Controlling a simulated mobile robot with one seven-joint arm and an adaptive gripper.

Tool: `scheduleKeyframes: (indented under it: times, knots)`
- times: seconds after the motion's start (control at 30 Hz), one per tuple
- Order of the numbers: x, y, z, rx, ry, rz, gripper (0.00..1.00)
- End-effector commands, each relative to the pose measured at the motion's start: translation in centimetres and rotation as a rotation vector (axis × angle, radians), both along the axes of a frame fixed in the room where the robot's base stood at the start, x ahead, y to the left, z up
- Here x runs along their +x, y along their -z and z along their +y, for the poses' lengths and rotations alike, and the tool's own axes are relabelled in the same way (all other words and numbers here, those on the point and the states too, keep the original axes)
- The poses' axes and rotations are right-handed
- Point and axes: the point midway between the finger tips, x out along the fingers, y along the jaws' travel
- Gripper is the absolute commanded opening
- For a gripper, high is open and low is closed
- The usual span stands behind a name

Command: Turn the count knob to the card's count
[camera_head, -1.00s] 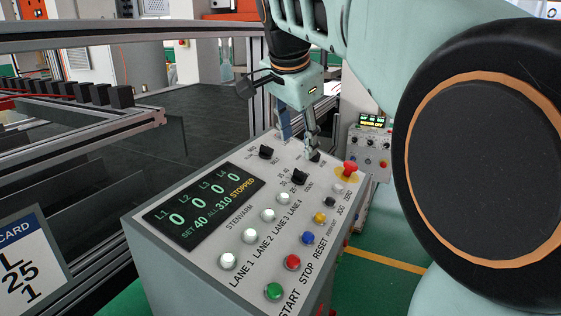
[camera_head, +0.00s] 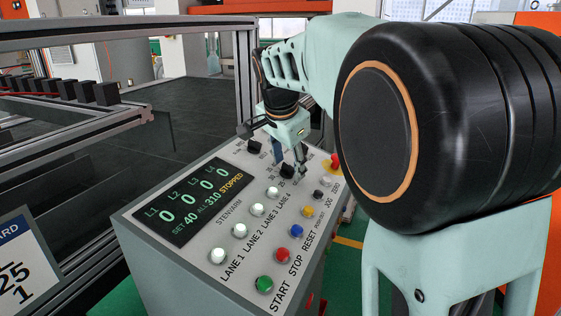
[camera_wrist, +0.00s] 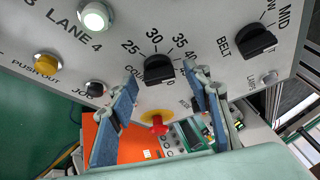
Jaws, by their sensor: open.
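The black count knob (camera_wrist: 159,70) sits on the grey panel among the marks 25, 30, 35 and 40; its label is partly hidden by a finger. It also shows in the head view (camera_head: 287,171), just below my gripper (camera_head: 290,164). In the wrist view my gripper (camera_wrist: 162,73) is open, with a blue-padded finger on each side of the knob; I cannot tell whether they touch it. The panel display (camera_head: 192,205) reads SET 40, ALL 310, STOPPED, and zeros for the lanes. The card (camera_head: 22,262) is cut off at the left edge and shows 25 above 1.
The belt knob (camera_wrist: 247,41) stands beside the count knob. A red mushroom button (camera_wrist: 158,124) is close to the fingers. White lane buttons (camera_head: 240,230) and coloured buttons (camera_head: 282,256) fill the panel's near part. A metal frame (camera_head: 90,130) stands to the left.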

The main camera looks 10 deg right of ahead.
Motion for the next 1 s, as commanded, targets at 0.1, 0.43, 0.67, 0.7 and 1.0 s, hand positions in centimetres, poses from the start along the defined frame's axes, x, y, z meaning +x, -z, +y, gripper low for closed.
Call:
scheduleKeyframes:
  times: [0.1, 0.43, 0.67, 0.7, 1.0]
  knots:
    - [-0.01, -0.01, 0.00, 0.000, 0.000, 0.000, 0.45]
    - [-0.02, -0.03, 0.00, 0.000, 0.000, 0.000, 0.09]
    - [-0.04, 0.01, -0.01, -0.001, -0.008, -0.002, 0.03]
    - [-0.05, 0.03, -0.02, -0.002, -0.013, -0.004, 0.03]
    - [-0.18, 0.36, -0.16, -0.023, -0.145, -0.040, 0.03]
